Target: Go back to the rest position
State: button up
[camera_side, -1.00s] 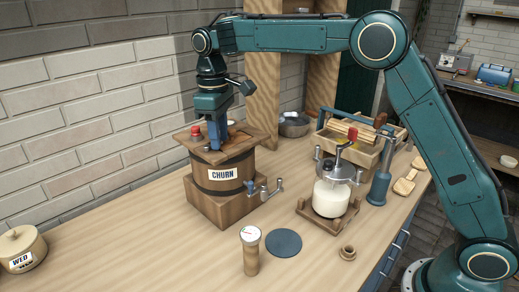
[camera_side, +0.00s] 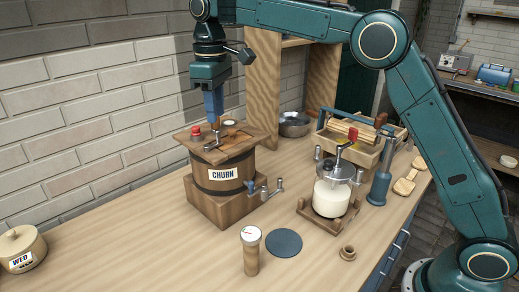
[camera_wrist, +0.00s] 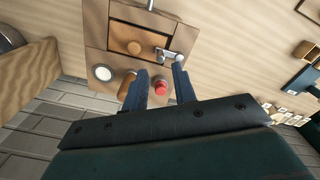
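The wooden churn (camera_side: 222,172), labelled CHURN, stands upright on its square base on the bench. On its top are a red knob (camera_side: 196,132), a metal latch or handle (camera_side: 214,144) and a pale round disc (camera_side: 229,123). My gripper (camera_side: 214,124) points down above the churn top, apart from it. In the wrist view my gripper (camera_wrist: 160,74) has its two blue fingers spread with nothing held between them. The red knob (camera_wrist: 161,91) and the metal handle (camera_wrist: 172,56) show below and beyond the fingers.
A glass jar churn (camera_side: 330,195) with white contents stands right, with a wooden crate (camera_side: 365,150) and a blue-grey cylinder (camera_side: 379,187) behind it. A brick wall is at left.

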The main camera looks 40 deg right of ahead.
jog(key=shift+r, duration=0.25)
jog(key=shift+s+d+r, duration=0.2)
jog(key=shift+s+r, duration=0.1)
jog(key=s+d+r+m+t, duration=0.1)
jog(key=s+d+r+m, duration=0.2)
jog(key=s, duration=0.5)
jog(key=s+d+r+t, duration=0.2)
jog(key=s+d, duration=0.2)
jog(key=s, duration=0.4)
jog(key=s+d+f+m+t, duration=0.1)
jog(key=s+f, duration=0.3)
jog(key=s, duration=0.5)
jog(key=s+d+f+m+t, duration=0.1)
jog(key=s+d+f+m, duration=0.1)
jog(key=s+f, duration=0.3)
jog(key=s+d, duration=0.1)
jog(key=s, duration=0.3)
jog(key=shift+s+d+f+t, duration=0.2)
jog(key=shift+s+f+t, duration=0.1)
jog(key=shift+s, duration=0.05)
